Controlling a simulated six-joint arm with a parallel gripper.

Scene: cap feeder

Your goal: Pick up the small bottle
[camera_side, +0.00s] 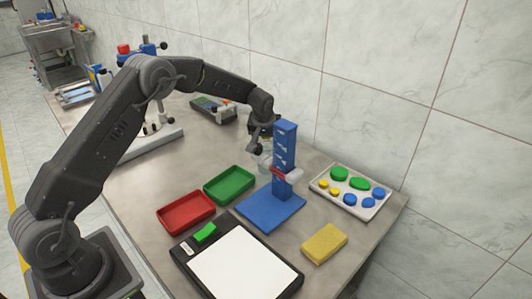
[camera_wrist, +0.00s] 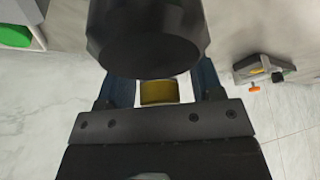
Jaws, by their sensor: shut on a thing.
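My gripper (camera_side: 264,150) is beside the left side of the blue cap feeder tower (camera_side: 284,150), above the table. A pale, see-through small bottle (camera_side: 265,163) shows faintly below it, partly hidden by the gripper and the tower. In the wrist view, a yellow-brown part of the bottle (camera_wrist: 158,93) with pale edges lies between the two blue fingers of my gripper (camera_wrist: 163,88), which is shut on it. A dark round body hides much of the upper middle of that view. I cannot tell how the bottle is tilted.
The feeder's blue base (camera_side: 270,207) stands on the table. Around it are a green tray (camera_side: 229,185), a red tray (camera_side: 186,212), a white-topped black plate (camera_side: 240,272), a yellow block (camera_side: 324,244) and a cap tray (camera_side: 378,208). A grey device (camera_side: 213,108) stands farther back.

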